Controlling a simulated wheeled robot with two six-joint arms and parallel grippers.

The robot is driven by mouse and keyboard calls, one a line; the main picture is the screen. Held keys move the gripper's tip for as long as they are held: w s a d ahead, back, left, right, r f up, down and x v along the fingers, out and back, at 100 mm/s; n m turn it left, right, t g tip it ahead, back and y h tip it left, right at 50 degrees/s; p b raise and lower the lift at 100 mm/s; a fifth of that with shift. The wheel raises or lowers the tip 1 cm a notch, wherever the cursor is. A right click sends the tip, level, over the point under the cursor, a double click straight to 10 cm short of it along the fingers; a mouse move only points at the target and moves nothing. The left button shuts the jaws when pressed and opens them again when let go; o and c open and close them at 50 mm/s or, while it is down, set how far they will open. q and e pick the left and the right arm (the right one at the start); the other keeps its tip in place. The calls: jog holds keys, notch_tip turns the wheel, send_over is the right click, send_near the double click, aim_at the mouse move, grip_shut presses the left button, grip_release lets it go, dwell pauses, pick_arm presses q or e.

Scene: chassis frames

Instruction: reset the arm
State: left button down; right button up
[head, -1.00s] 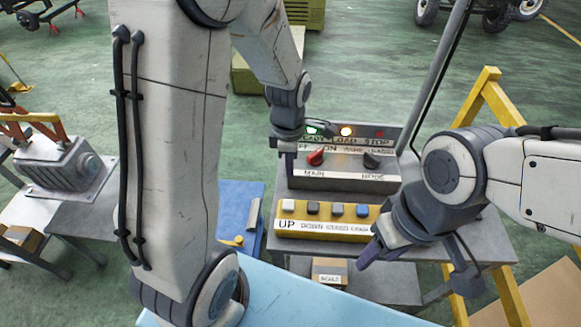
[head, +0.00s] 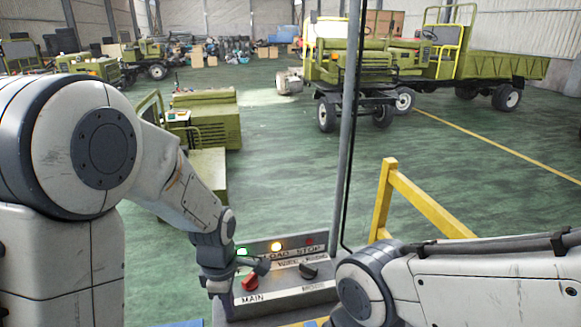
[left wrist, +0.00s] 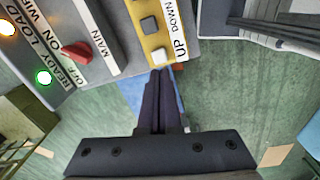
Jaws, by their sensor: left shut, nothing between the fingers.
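My left gripper (head: 216,290) is at the left edge of the grey control panel (head: 272,302) in the head view. In the left wrist view its dark fingers (left wrist: 158,85) are together with nothing between them. Their tips appear close to the white UP button (left wrist: 160,56); I cannot tell whether they touch it. The panel has a red MAIN knob (head: 250,282) and a black MODE knob (head: 308,270). The green lamp (head: 242,252) and amber lamp (head: 277,246) are lit. My right arm comes in from the right; its gripper is out of frame.
A grey pole (head: 346,150) rises behind the panel. A yellow frame (head: 420,200) stands to the right. Green machinery (head: 205,125) stands behind my left arm, and vehicles (head: 385,65) are farther back. The green floor between is largely open.

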pick_arm(q)
jog(key=s+d+m+b, duration=0.3)
jog(key=s+d+m, duration=0.2)
jog(key=m, duration=0.8)
jog(key=s+d+m+h+b, duration=0.1)
jog(key=s+d+m+b, duration=0.3)
jog(key=s+m, duration=0.8)
jog(key=shift+s+d+r+m, duration=0.15)
jog(key=shift+s+d+m, duration=0.1)
jog(key=shift+d+m, duration=0.45)
jog(key=shift+d, duration=0.15)
